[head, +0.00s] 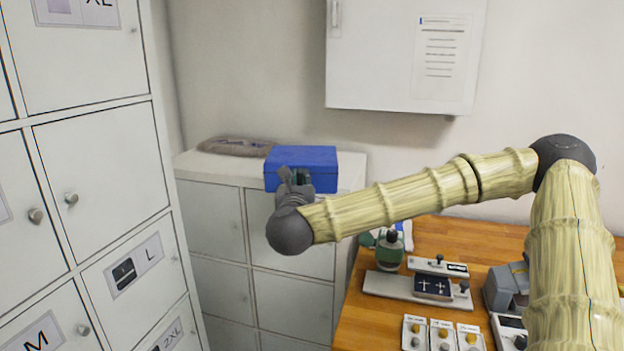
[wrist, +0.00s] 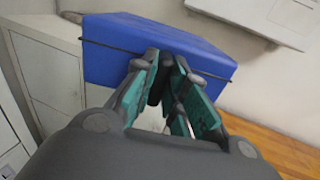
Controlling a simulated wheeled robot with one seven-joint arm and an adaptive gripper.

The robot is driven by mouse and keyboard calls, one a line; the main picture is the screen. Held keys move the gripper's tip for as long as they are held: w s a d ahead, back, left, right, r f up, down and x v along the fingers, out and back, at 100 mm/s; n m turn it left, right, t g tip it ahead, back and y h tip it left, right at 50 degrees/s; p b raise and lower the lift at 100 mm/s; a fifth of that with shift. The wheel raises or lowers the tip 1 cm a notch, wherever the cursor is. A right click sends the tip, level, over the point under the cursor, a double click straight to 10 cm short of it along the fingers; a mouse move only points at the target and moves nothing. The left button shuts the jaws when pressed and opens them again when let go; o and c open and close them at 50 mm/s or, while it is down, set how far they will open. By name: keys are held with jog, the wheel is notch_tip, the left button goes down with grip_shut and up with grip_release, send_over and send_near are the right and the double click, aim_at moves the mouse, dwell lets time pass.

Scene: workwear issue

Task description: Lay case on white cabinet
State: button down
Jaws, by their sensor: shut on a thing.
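The blue case (head: 302,158) is at the white cabinet (head: 221,169), over the right part of its top in the head view. I cannot tell whether it rests on the top or hangs just above it. My gripper (head: 296,180) is at the near side of the case and shut on it. In the wrist view the case (wrist: 140,45) spans the upper middle, with a thin dark line along its near side. The teal-padded fingers of my gripper (wrist: 165,75) meet at the case's near side; the exact spot they grip is hard to see.
A grey-brown folded thing (head: 238,146) lies on the cabinet top, left of the case. A wall cabinet (head: 375,60) hangs above. Tall lockers (head: 105,165) stand at the left.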

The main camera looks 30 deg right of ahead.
jog(key=p+x, duration=0.2)
jog(key=x, duration=0.3)
jog(key=s+d+p+x, duration=0.1)
jog(key=p+x, duration=0.1)
jog(key=x, duration=0.3)
jog(key=d+f+p+x, duration=0.1)
jog(key=p+x, duration=0.1)
jog(key=x, duration=0.3)
jog(key=shift+s+d+f, duration=0.1)
jog(key=shift+s+d, duration=0.05)
jog(key=shift+d, duration=0.25)
jog(key=shift+d+f, duration=0.1)
jog(key=shift+f, duration=0.1)
notch_tip(320, 180, down, 2)
jog(key=shift+f+p, duration=0.1)
jog(key=shift+p, duration=0.8)
jog(key=shift+f, duration=0.55)
jog(key=shift+f, duration=0.15)
jog(key=c, duration=1.5)
grip_release()
jog(key=shift+o, duration=0.3)
